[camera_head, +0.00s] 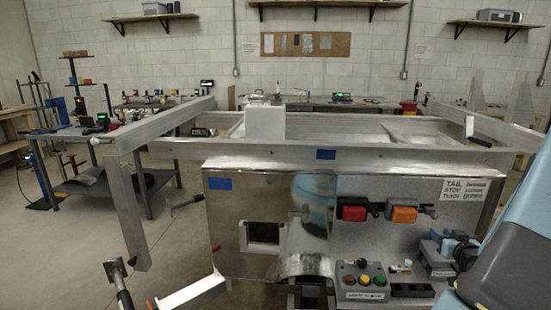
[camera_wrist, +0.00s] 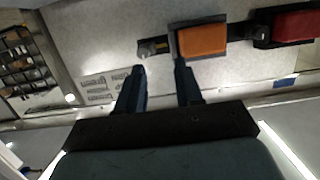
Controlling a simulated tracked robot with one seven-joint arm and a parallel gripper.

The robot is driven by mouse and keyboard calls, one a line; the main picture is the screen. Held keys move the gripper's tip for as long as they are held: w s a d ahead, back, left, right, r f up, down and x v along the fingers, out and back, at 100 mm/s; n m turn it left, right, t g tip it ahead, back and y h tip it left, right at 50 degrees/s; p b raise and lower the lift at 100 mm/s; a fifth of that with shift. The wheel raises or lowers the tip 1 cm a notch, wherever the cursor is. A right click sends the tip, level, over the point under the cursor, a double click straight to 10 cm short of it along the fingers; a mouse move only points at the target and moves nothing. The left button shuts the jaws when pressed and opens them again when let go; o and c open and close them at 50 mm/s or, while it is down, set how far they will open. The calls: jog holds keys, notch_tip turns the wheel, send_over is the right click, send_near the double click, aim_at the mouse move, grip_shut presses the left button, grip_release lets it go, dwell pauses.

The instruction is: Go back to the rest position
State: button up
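My gripper (camera_wrist: 160,68) shows in the wrist view with its two dark fingers apart and nothing between them. The fingers point at the light grey panel of the trailer's tail end. An orange lamp (camera_wrist: 202,40) is just beyond the right fingertip, and a small dark knob or lever end (camera_wrist: 146,49) lies beyond the gap. I cannot tell from this view whether the fingertips touch the panel. In the head view my blue arm comes in at the right edge, in front of the trailer (camera_head: 405,155).
In the head view, the panel carries a red lamp (camera_head: 354,210), an orange lamp (camera_head: 404,214) and a button box (camera_head: 362,281). A label sheet (camera_head: 464,190) is above right. A cluttered workbench (camera_head: 75,150) stands at left. Open floor (camera_head: 165,235) lies left of the trailer.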

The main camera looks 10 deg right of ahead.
jog(key=w+a+r+n+g, duration=0.25)
jog(key=a+r+g, duration=0.35)
jog(key=a+r, duration=0.95)
jog(key=s+a+r+g+y, duration=0.1)
jog(key=s+a+r, duration=0.3)
jog(key=s+a, duration=0.5)
jog(key=s+a+r+g+y, duration=0.2)
jog(key=s+a+r, duration=0.3)
jog(key=s+a, duration=0.4)
jog(key=a, duration=0.3)
jog(key=shift+s+a+r+y, duration=0.15)
jog(key=shift+a+y, duration=0.2)
jog(key=shift+y, duration=0.05)
